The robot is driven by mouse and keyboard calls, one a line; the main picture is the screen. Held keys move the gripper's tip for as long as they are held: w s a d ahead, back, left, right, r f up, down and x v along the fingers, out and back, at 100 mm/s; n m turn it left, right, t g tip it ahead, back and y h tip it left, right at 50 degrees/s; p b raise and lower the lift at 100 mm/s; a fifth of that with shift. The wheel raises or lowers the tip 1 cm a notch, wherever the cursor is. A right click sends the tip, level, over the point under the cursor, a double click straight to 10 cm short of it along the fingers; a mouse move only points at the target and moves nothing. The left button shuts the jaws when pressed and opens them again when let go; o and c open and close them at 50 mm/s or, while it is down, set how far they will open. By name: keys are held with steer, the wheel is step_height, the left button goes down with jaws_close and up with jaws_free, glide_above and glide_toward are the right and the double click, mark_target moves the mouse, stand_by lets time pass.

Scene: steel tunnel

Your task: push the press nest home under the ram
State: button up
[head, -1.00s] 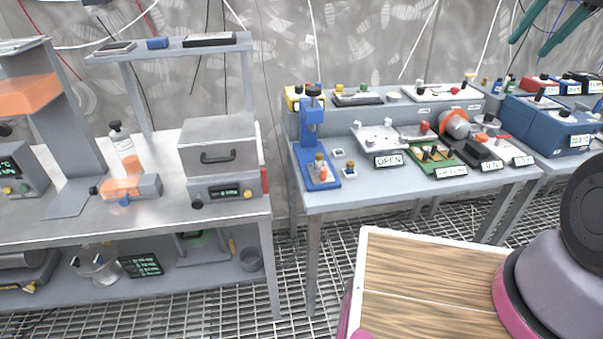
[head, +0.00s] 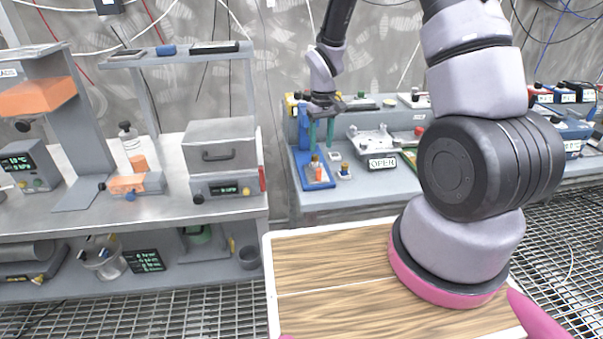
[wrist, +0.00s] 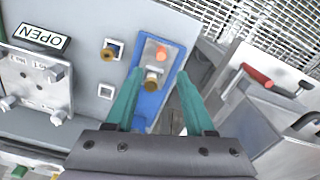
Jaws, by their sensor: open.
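The blue press (head: 303,165) stands at the left end of the right-hand bench. In the wrist view its blue base plate (wrist: 150,103) lies under my fingers. An orange piece (head: 318,174) and a brass-coloured piece (head: 314,160) are on the base; the wrist view also shows the orange piece (wrist: 161,53) and the brass one (wrist: 152,83). I cannot tell which part is the nest. My gripper (head: 321,133) is open and points down at the press, its teal fingers (wrist: 162,75) on either side of the base in the picture. Contact is unclear. The ram is hidden behind my gripper.
Beside the press stand a small brass-topped part (head: 344,171) and a small pale square (head: 335,155). A grey fixture plate (head: 372,141) with an OPEN sign (head: 382,163) is to the right. The left bench (head: 215,207) is separated by a gap.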

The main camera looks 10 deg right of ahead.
mark_target(319, 169)
steer(key=shift+a+f, duration=0.15)
steer(key=shift+f, duration=0.3)
step_height(319, 169, down, 10)
steer(key=shift+f, duration=0.1)
jaws_close()
steer(key=shift+w, duration=0.1)
stand_by(1.2)
